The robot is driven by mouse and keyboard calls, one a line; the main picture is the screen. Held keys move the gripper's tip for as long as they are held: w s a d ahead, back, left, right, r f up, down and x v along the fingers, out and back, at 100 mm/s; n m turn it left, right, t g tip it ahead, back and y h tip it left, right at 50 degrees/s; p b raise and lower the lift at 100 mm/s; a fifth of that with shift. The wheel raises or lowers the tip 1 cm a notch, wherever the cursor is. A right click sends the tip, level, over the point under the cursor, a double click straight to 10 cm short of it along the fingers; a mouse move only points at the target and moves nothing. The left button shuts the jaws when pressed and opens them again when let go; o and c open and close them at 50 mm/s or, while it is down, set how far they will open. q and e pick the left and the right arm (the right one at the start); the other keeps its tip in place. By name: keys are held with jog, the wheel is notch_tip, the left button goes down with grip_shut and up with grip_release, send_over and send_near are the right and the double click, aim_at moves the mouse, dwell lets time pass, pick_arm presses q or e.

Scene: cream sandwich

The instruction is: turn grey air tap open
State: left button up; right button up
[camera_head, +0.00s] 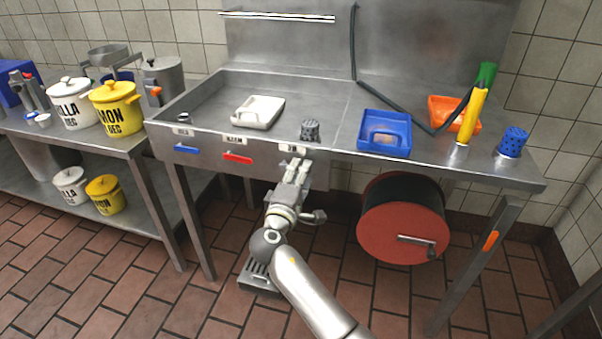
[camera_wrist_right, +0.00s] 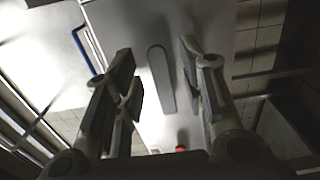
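The grey air tap shows in the right wrist view as a long, rounded grey lever (camera_wrist_right: 161,80) on a pale metal panel. In the head view it is mostly hidden behind my right gripper (camera_head: 294,168), below the third label on the sink counter's front. My right gripper is open in the wrist view (camera_wrist_right: 158,66), with one finger on each side of the lever. Gaps show between the lever and both fingers; I cannot tell how deep it sits between them. My left gripper is not in view.
A blue lever (camera_head: 186,150) and a red lever (camera_head: 237,158) sit left of my right gripper on the same front panel. A red hose reel (camera_head: 400,225) hangs under the counter at right. A blue tray (camera_head: 385,134) and white tray (camera_head: 258,112) are on top.

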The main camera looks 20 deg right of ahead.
jog(key=shift+w+d, duration=0.35)
jog(key=shift+w, duration=0.2)
grip_shut()
